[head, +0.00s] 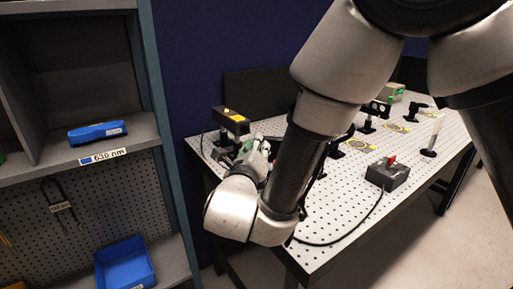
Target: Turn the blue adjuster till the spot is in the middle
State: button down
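My gripper (258,151) is at the left end of the white perforated optical table (320,225), beyond my wrist and close to a black box with yellow labels (232,121). My wrist and forearm cover much of this area. I cannot tell whether the fingers are open or touch anything. I cannot make out a blue adjuster or a light spot. Several small optic mounts stand along the table, among them a dark one with a green part (376,109).
Left is a shelf unit with a blue case (97,133), a "630 nm" label and a blue bin (126,266).

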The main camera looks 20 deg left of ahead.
jog(key=shift+r+m, duration=0.15)
jog(key=shift+m, duration=3.75)
jog(key=shift+r+m, duration=0.1)
jog(key=shift+m, duration=3.8)
